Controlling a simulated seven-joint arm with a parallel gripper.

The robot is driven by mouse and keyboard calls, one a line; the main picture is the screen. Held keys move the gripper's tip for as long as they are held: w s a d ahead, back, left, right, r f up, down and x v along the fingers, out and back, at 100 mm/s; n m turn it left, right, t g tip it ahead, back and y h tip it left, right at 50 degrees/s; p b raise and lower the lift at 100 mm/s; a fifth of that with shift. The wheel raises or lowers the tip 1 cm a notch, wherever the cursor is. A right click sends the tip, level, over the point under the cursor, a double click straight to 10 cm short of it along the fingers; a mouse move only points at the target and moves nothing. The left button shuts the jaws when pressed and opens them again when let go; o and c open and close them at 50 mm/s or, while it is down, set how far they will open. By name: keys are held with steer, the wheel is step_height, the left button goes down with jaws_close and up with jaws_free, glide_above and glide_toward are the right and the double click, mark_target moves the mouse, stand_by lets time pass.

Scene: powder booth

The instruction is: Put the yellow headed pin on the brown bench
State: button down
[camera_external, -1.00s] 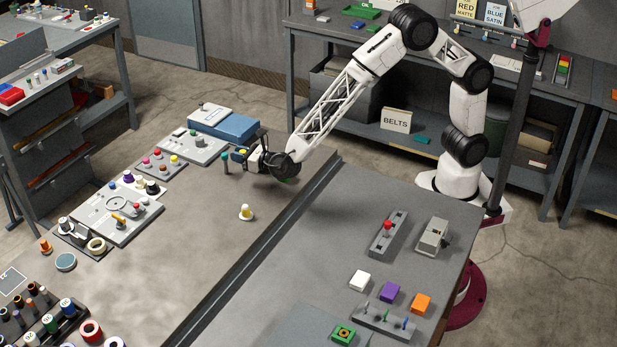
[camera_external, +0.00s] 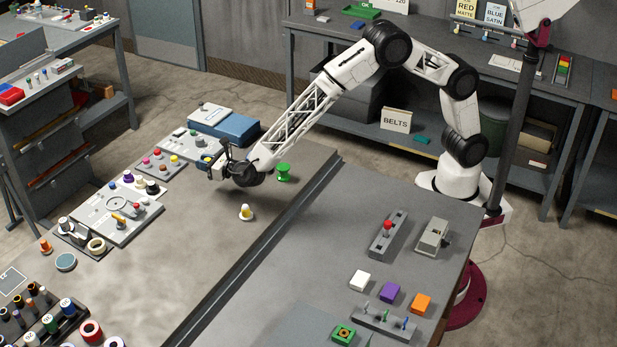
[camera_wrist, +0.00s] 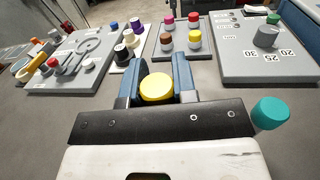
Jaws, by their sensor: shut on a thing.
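My gripper (camera_external: 212,164) is low over the far part of the brown bench (camera_external: 195,225). In the wrist view its two blue fingers (camera_wrist: 157,72) are shut on a pin with a round yellow head (camera_wrist: 157,88). The head faces the camera and hides the pin's shank. In the outside view the held pin is hard to make out. I cannot tell whether its lower end touches the bench.
A pin block (camera_wrist: 180,45) with pink, red, brown and yellow heads stands ahead. A dial box (camera_wrist: 262,55) is right of it, a teal-topped piece (camera_wrist: 270,112) beside my gripper.

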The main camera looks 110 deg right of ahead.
steer(key=shift+w, duration=0.55)
steer(key=shift+w+f, duration=0.2)
steer(key=shift+f, duration=0.7)
steer(key=shift+w+f, duration=0.2)
steer(key=shift+f, duration=0.7)
steer(key=shift+f, duration=0.15)
steer(key=c, duration=0.9)
jaws_free()
steer(key=shift+v, duration=5.95)
